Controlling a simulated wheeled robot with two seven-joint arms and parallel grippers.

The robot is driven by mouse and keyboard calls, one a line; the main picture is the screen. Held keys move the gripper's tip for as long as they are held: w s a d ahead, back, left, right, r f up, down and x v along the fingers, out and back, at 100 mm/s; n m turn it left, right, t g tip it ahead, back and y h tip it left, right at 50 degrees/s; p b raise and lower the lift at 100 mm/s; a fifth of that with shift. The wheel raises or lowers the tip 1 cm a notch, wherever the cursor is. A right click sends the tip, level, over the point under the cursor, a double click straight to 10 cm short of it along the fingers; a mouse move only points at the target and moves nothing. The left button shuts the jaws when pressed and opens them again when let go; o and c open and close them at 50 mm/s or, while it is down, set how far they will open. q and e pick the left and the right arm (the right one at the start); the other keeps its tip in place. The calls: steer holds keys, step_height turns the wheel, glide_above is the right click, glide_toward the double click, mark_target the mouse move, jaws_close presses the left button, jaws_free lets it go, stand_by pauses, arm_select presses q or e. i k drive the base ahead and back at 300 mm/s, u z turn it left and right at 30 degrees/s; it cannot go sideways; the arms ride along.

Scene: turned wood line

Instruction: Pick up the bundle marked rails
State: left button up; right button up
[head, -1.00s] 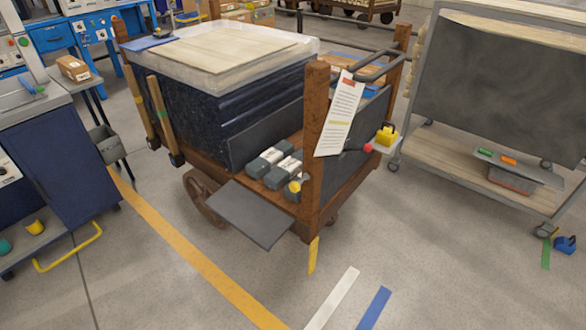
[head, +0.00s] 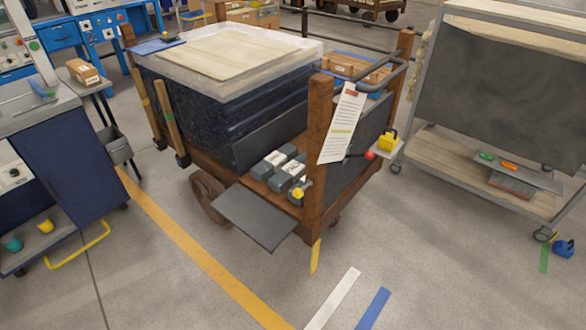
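Several dark grey-green bundles with white labels lie side by side on the lower deck of a wooden cart (head: 315,140). One bundle (head: 268,166) is at the left and another bundle (head: 281,181) is nearer the front right. The label print is too small to read, so I cannot tell which is marked rails. A dark flap (head: 254,216) juts out level at the cart's front edge below them. A yellow round-ended item (head: 297,193) sits by the right bundle, beside the corner post. Neither of my grippers shows in the head view.
A paper sheet (head: 343,124) hangs on the corner post. A red knob (head: 370,155) and yellow padlock (head: 387,141) stick out at the cart's right. A grey shelf rack (head: 520,206) stands right, a blue cabinet (head: 75,155) left.

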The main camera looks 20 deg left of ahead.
mark_target(289, 173)
steer(key=u, duration=0.6)
steer(key=k, duration=1)
steer(key=u, duration=1.2)
steer(key=i, duration=1.95)
steer(key=z, duration=1.8)
steer(key=i, duration=0.9)
steer(key=z, duration=0.85)
